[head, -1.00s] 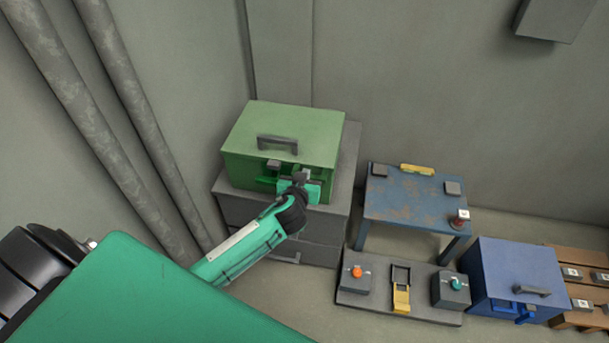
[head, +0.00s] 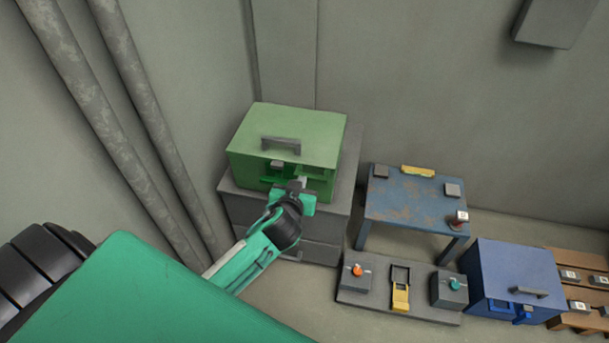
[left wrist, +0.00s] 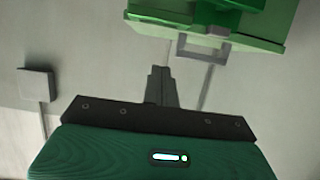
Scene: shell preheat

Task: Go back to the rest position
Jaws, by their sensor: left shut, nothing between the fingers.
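My left gripper (head: 300,184) is shut and empty, just in front of the green box (head: 286,132) with a grey handle on its top. In the head view its tip overlaps the box's open front, and I cannot tell there whether they touch. In the left wrist view the shut fingers (left wrist: 159,84) point toward the green box (left wrist: 210,22), with a visible gap between them. The box sits on a grey drawer cabinet (head: 232,198). My right gripper is not in view.
A blue table (head: 408,203) with small items stands to the right. Before it lies a grey panel (head: 378,305) with orange and teal buttons. A blue box (head: 515,272) and a wooden rack (head: 575,262) are farther right. Grey pipes (head: 150,120) run along the left wall.

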